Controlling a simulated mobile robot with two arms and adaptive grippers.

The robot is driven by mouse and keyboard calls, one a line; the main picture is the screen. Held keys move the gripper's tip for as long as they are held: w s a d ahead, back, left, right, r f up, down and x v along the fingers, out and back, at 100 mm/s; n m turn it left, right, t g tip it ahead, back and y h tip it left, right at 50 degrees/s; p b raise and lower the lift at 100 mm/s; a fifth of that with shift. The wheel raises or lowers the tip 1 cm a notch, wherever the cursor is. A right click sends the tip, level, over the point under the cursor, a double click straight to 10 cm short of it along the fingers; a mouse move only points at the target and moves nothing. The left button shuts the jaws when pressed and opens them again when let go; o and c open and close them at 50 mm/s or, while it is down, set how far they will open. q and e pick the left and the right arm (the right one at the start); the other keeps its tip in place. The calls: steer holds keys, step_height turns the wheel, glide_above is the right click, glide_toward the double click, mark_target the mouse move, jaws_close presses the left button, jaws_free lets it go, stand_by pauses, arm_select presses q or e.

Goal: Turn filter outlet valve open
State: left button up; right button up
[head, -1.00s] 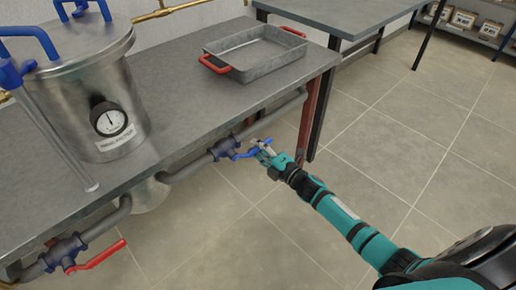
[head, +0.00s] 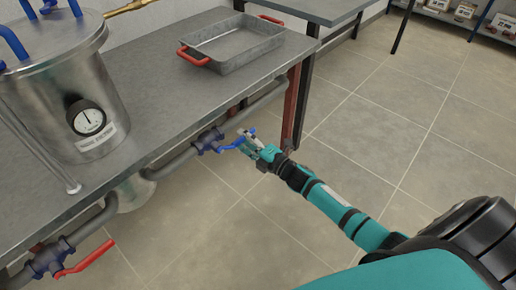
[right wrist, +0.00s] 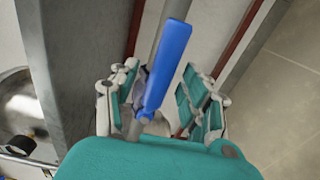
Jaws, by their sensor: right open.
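A dark blue valve (head: 210,140) with a blue lever handle (head: 231,146) sits on the grey pipe below the bench edge, right of the filter vessel. My right gripper (head: 248,138) is at the outer end of this handle. In the right wrist view the blue handle (right wrist: 167,65) runs between the two open fingers of my right gripper (right wrist: 163,95), with a gap to the right finger. Contact with the left finger cannot be told. A second valve (head: 48,258) with a red lever (head: 86,257) is at lower left. My left gripper is not in view.
The steel filter vessel (head: 92,92) with a dial gauge (head: 86,118) stands on the grey bench (head: 160,95). A metal tray (head: 230,42) with red handles lies near its far end. A dark red leg (head: 291,105) stands behind my gripper. The tiled floor at right is clear.

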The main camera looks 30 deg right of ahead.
steer(key=v, duration=1)
steer(key=shift+s, duration=0.3)
steer(key=shift+d, duration=0.1)
